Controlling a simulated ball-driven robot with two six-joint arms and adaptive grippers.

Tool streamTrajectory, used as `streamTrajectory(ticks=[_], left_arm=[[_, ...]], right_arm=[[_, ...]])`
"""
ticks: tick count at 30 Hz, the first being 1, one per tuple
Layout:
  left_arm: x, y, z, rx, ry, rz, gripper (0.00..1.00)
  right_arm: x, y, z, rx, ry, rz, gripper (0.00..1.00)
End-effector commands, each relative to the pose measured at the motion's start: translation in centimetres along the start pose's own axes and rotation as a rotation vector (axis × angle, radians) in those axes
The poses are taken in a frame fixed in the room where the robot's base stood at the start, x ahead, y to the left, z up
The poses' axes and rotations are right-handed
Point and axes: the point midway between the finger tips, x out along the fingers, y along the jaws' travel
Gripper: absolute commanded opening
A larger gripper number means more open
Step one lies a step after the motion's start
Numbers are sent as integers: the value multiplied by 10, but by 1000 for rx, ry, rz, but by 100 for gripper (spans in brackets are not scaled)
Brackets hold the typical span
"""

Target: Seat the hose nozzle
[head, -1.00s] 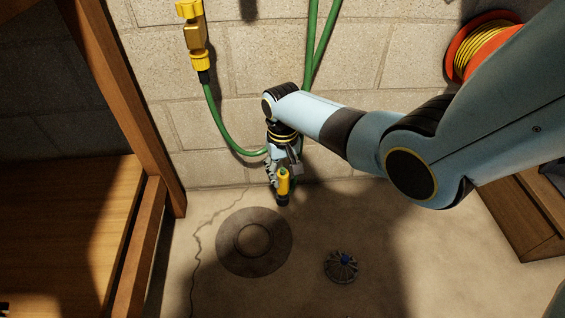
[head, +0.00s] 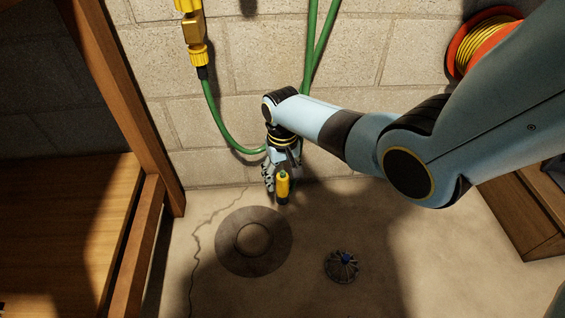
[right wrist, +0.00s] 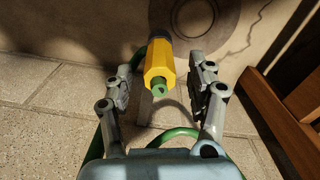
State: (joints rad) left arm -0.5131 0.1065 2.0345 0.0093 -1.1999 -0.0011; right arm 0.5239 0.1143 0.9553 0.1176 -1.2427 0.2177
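The hose nozzle (head: 282,185), yellow with a green end and a dark tip, is at my right gripper in the head view, near the foot of the wall. My right gripper (head: 276,178) points down there. In the right wrist view the nozzle (right wrist: 159,65) lies between the two fingers of the right gripper (right wrist: 165,68), its green end towards the camera. The fingers are spread, with a visible gap on each side. A round dark plate with a raised ring (head: 232,258) lies on the floor just in front. My left gripper is out of view.
A green hose (head: 225,136) hangs from a yellow tap fitting (head: 196,50) on the block wall. A wooden bench (head: 70,235) stands left, a wooden box (head: 525,215) right. An orange reel (head: 470,38) is upper right.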

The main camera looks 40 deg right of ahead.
Motion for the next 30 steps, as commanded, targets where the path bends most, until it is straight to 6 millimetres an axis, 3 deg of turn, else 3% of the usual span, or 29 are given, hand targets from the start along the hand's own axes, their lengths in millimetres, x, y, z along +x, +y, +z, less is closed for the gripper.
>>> streamTrajectory(ticks=[11, 24, 30], left_arm=[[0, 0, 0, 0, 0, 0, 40], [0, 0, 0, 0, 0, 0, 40], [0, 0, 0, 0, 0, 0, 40]], right_arm=[[-8, 0, -1, 0, 2, 0, 58], [-94, 0, 0, 0, 3, -1, 58], [-116, 0, 0, 0, 0, 1, 58]])
